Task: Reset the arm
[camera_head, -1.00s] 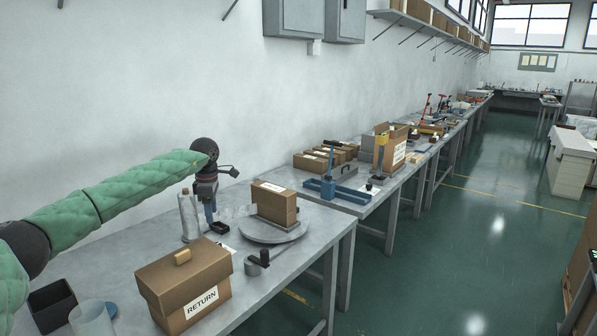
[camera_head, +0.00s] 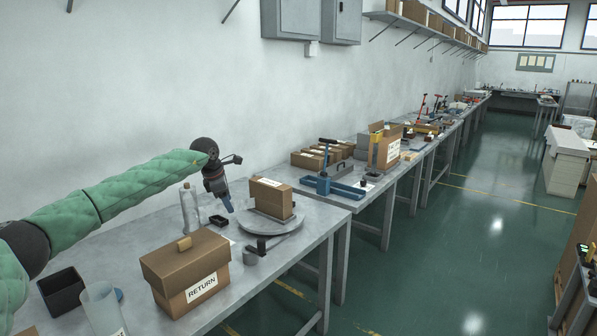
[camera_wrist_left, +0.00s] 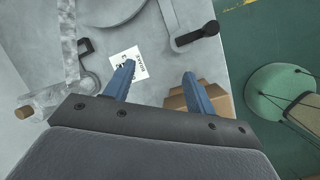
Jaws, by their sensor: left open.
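My left arm, in a green padded sleeve, reaches in from the left in the head view. Its gripper (camera_head: 228,206) hangs above the near table, pointing down and to the right. In the left wrist view the two blue fingers (camera_wrist_left: 159,82) stand apart with nothing between them. Below them lie the grey tabletop and a white printed label (camera_wrist_left: 129,63). A cardboard box (camera_head: 270,197) on a grey round turntable (camera_head: 262,226) stands just right of the gripper, apart from it. My right gripper is not in view.
A lidded box marked RETURN (camera_head: 187,272) stands at the table's front. A black bin (camera_head: 62,292) and a clear cylinder (camera_head: 103,309) are at lower left. Another table (camera_head: 341,199) continues beyond.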

